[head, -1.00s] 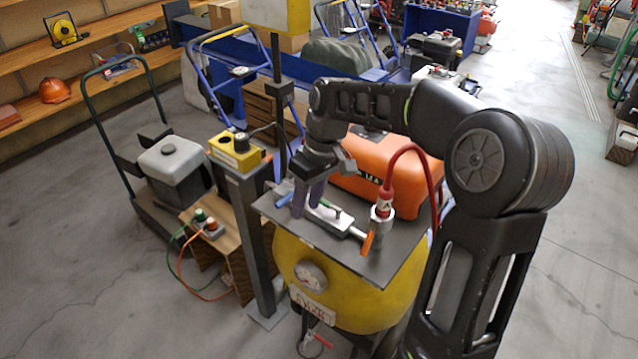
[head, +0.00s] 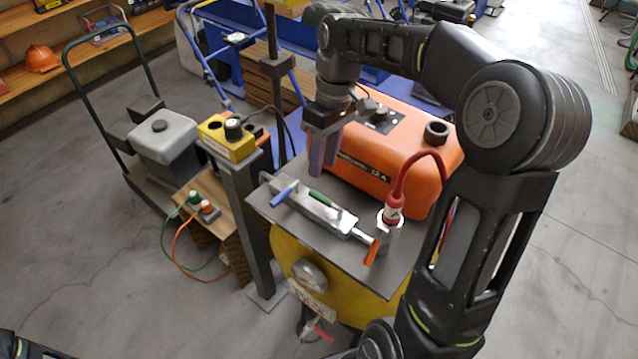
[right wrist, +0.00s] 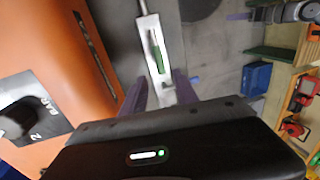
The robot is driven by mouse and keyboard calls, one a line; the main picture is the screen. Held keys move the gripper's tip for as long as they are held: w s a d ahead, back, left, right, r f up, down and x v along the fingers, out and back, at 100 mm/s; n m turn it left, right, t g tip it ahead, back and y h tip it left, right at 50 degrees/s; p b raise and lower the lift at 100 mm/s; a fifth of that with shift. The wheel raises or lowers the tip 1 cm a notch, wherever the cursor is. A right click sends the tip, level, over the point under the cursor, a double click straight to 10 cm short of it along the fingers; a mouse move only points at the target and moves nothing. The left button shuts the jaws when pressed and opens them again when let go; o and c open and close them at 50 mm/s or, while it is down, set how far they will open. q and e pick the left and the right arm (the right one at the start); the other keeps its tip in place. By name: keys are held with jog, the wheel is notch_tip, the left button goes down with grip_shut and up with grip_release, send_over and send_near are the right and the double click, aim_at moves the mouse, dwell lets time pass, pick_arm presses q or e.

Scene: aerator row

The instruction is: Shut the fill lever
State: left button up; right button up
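A silver metal block (head: 315,206) lies on the grey plate (head: 397,271) above a yellow tank. It carries a blue lever (head: 284,194) at its left end, slanting across the block, and a green lever (head: 321,199) lying roughly along it. An orange lever (head: 371,251) is at the right end, by the red hose fitting. No readable label tells me which is the fill lever. My right gripper (head: 323,170) hangs above and behind the block, its purple fingers apart and empty. In the right wrist view the green lever (right wrist: 158,52) shows beyond the fingers (right wrist: 160,92). My left gripper is out of view.
An orange compressor (head: 400,140) stands close behind the block. A red hose (head: 410,172) arches up by my right forearm. A post with a yellow control box (head: 228,138) stands left of the plate. The plate's left front is clear.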

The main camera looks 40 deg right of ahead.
aim_at(326, 202)
jog(key=f, duration=0.2)
jog(key=a+f, duration=0.1)
jog(key=f, duration=0.4)
jog(key=shift+s+a+f+p, duration=0.15)
jog(key=shift+s+a+p, duration=0.1)
jog(key=shift+p, duration=0.15)
jog(key=shift+c, duration=0.5)
grip_shut()
dwell(0.5)
